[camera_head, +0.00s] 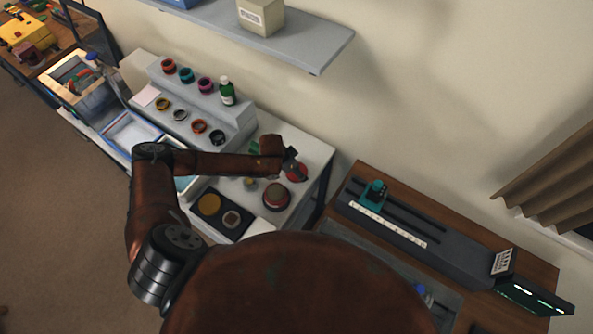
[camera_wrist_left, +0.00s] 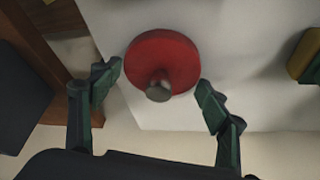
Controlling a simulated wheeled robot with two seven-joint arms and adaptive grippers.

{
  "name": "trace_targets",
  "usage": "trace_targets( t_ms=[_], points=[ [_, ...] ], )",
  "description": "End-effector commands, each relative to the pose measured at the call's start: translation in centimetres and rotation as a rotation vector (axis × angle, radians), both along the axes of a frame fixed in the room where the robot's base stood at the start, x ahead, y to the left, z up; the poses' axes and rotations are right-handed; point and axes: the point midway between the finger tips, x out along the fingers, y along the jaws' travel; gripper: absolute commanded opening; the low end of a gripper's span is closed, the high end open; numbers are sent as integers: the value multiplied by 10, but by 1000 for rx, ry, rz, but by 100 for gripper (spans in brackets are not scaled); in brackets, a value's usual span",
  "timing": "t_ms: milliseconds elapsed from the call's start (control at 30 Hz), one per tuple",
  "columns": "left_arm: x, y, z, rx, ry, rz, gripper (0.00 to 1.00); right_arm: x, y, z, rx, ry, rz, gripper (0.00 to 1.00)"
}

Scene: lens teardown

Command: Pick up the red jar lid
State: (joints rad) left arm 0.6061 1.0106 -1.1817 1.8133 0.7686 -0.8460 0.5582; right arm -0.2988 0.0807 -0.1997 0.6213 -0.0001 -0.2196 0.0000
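The red jar lid (camera_wrist_left: 165,58) is a round red disc with a grey knob (camera_wrist_left: 158,92), lying on the white table top in the left wrist view. In the head view it shows as a small red patch (camera_head: 299,173) near the table's right edge, partly covered by my gripper. My left gripper (camera_wrist_left: 160,88) is open over it, with one green finger on each side of the disc. The right finger looks close to the rim; contact cannot be told. In the head view the left gripper (camera_head: 293,161) reaches in from the left. My right gripper is not in view.
A dark red round jar (camera_head: 276,197) stands just in front of the lid. A black tray (camera_head: 233,222) with round pieces lies to its left. A stepped grey rack (camera_head: 201,107) with several coloured rings stands behind. A wooden desk (camera_head: 356,179) lies right, across a gap.

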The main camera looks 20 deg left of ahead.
Motion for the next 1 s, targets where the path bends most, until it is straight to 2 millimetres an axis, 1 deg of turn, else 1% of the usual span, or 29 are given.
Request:
trace_targets(
  t_ms=[33,67,400,533,633,767,1000],
  points=[
    [0,0,0,0,0,0,64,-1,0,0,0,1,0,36],
    [0,0,0,0,0,0,62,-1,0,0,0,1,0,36],
    [0,0,0,0,0,0,40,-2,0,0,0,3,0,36],
    [0,0,0,0,0,0,39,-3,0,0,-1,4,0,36],
    [1,0,5,-1,-1,0,39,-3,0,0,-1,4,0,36],
    [1,1,24,0,-4,0,39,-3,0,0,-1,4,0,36],
    [1,0,72,-1,-4,-1,39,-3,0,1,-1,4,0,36]
  ],
)
